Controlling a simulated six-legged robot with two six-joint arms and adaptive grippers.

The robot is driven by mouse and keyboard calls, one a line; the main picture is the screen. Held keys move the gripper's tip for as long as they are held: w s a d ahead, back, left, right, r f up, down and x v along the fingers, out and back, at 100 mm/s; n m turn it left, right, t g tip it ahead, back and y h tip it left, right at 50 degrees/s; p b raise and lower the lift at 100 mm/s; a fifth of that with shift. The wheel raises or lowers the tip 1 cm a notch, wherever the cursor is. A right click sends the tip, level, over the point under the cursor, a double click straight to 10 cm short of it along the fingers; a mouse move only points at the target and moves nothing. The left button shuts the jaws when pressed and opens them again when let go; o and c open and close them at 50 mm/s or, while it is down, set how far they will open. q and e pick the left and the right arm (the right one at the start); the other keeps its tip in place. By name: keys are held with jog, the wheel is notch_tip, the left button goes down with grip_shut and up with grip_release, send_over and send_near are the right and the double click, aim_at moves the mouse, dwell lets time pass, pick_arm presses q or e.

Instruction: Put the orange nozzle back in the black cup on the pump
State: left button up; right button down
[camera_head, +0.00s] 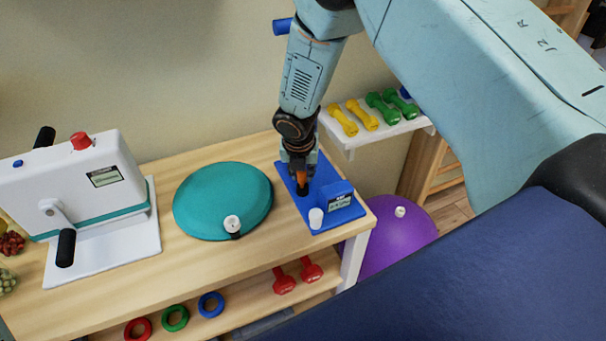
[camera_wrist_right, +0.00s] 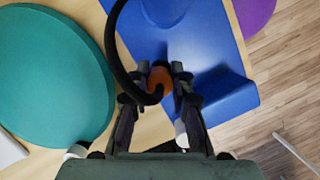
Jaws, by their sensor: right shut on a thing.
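The orange nozzle (camera_head: 301,177) is between the fingers of my right gripper (camera_head: 299,171), which points down and is shut on it. The nozzle also shows in the right wrist view (camera_wrist_right: 160,78), with a black hose (camera_wrist_right: 116,48) curving past it. The blue pump (camera_head: 322,210) sits at the right end of the wooden table; its base fills the upper right of the wrist view (camera_wrist_right: 212,48). The black cup (camera_head: 303,191) is directly below the nozzle in the head view. I cannot tell whether the nozzle's tip is inside it. My left gripper is not in view.
A teal balance disc (camera_head: 220,195) lies left of the pump. A white machine (camera_head: 80,180) with a crank stands further left. A white knob (camera_head: 316,216) is at the pump's front. A shelf with dumbbells (camera_head: 375,128) hangs behind; a purple ball (camera_head: 395,240) is at right.

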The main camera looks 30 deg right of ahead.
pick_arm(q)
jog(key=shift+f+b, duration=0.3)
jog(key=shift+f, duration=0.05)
pick_arm(e)
jog(key=shift+x, duration=0.85)
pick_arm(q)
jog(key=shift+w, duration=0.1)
pick_arm(e)
jog(key=c, duration=1.1)
grip_release()
jog(key=shift+w+d+r, duration=0.1)
jog(key=shift+o, duration=0.3)
